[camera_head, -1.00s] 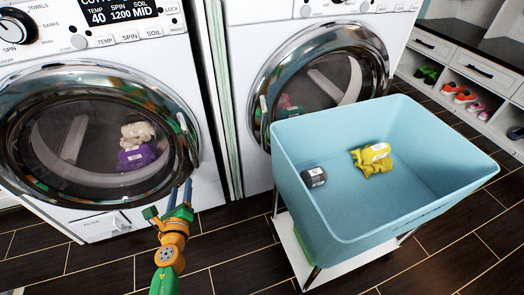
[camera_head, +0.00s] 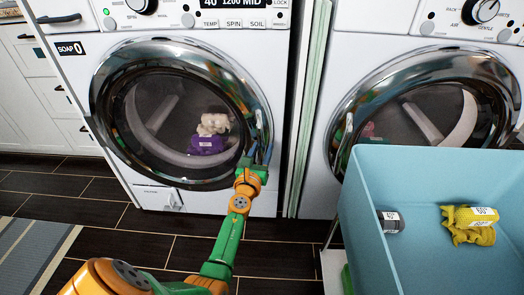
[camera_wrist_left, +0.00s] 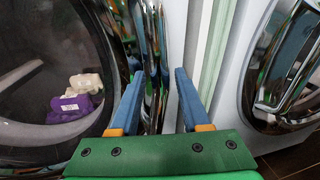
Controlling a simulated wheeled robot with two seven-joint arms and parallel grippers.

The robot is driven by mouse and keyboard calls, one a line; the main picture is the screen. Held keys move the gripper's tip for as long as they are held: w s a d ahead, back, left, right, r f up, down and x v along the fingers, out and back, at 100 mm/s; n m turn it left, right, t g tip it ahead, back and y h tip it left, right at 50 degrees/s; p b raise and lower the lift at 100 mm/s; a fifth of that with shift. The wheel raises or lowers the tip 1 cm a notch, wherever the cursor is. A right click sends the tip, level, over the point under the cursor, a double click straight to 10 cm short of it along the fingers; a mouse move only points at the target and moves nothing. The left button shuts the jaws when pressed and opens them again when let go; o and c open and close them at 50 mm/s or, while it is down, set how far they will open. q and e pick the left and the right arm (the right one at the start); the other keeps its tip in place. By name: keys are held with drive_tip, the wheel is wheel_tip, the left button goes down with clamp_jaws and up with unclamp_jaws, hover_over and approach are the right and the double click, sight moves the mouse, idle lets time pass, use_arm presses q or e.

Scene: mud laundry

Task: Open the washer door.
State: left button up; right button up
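The washer (camera_head: 75,75) stands left of centre in the head view, with SPIN and SOAP marks on its white front. Its round chrome-ringed door (camera_head: 120,150) looks shut, with a white item (camera_head: 213,123) and a purple item (camera_head: 206,145) behind the dark glass. My left gripper (camera_head: 255,155) is at the right edge of the door ring. In the left wrist view its two blue fingers (camera_wrist_left: 158,100) are apart, with the chrome rim (camera_wrist_left: 157,60) showing beyond and between them. Contact with the rim cannot be told. My right gripper is not in view.
A second machine (camera_head: 345,80) with a round door stands to the right, across a narrow gap. A light blue bin (camera_head: 365,225) on a cart holds a yellow item (camera_head: 468,232) and a grey item (camera_head: 391,222). The dark tiled floor before the washer is clear apart from a rug (camera_head: 30,250).

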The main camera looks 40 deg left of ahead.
use_arm(q)
clamp_jaws()
idle(1.2)
